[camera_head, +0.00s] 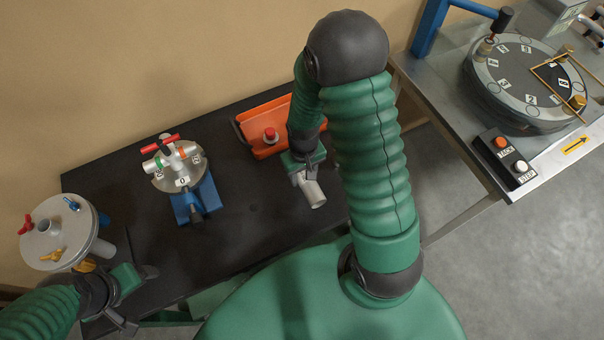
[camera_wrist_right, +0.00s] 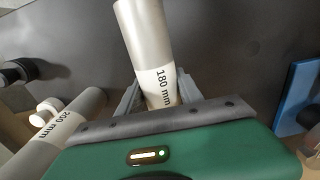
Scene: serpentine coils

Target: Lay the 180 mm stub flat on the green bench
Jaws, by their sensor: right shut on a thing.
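My right gripper (camera_head: 303,176) is shut on the 180 mm stub (camera_head: 316,195), a grey tube with a white label. In the right wrist view the stub (camera_wrist_right: 145,35) points away from the fingers and out of the top edge. It is over the dark top of the bench (camera_head: 255,225), whose frame below looks green. I cannot tell whether the stub touches the top. My left gripper (camera_head: 138,298) is open and empty at the bench's front left. A second labelled grey stub (camera_wrist_right: 85,108) lies left in the right wrist view; my arm seems to hide it in the head view.
A valve fixture on a blue stand (camera_head: 205,197) is left of the stub. An orange tray (camera_head: 262,152) with a red knob lies behind it. A round grey vessel (camera_head: 50,238) is far left. A metal table (camera_head: 440,105) with a dial stands right. Bench between stand and stub is clear.

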